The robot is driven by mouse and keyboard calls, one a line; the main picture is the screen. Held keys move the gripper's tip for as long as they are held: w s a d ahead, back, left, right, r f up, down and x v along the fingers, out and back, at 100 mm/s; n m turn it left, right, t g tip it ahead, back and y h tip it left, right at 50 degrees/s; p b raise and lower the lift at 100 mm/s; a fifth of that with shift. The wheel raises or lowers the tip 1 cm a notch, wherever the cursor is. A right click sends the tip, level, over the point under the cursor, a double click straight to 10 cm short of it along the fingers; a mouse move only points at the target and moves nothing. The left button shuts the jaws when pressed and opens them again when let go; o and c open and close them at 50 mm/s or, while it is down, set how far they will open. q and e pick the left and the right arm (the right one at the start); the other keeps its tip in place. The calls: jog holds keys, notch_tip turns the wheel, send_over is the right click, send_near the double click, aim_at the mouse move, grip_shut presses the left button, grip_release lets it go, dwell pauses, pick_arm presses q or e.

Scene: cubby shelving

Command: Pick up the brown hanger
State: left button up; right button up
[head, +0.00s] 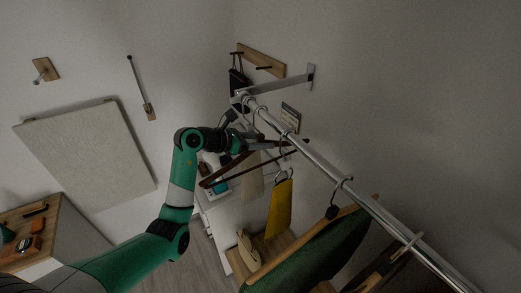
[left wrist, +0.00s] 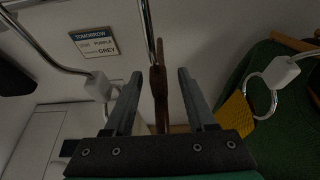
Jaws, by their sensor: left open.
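The brown hanger (head: 236,176) hangs from the metal rail, its dark arms sloping below the rail in the head view. In the left wrist view the brown hanger (left wrist: 160,97) is seen nearly edge-on, with its metal hook rising above it. My left gripper (head: 243,131) is near the hanger's top, just below the rail. In the left wrist view my left gripper (left wrist: 159,75) is open, with one finger on each side of the hanger's wood and visible gaps to both. My right gripper is not in view.
The metal rail (head: 330,172) runs from the wall bracket toward the lower right. A yellow cloth (head: 280,207) and a green garment (head: 318,250) hang along it. A small sign (left wrist: 95,42) is on the wall. A wooden peg board (head: 262,61) with a dark bag is behind.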

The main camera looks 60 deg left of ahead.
pick_arm(q)
jog(key=shift+x, duration=1.15)
grip_shut()
dwell(0.5)
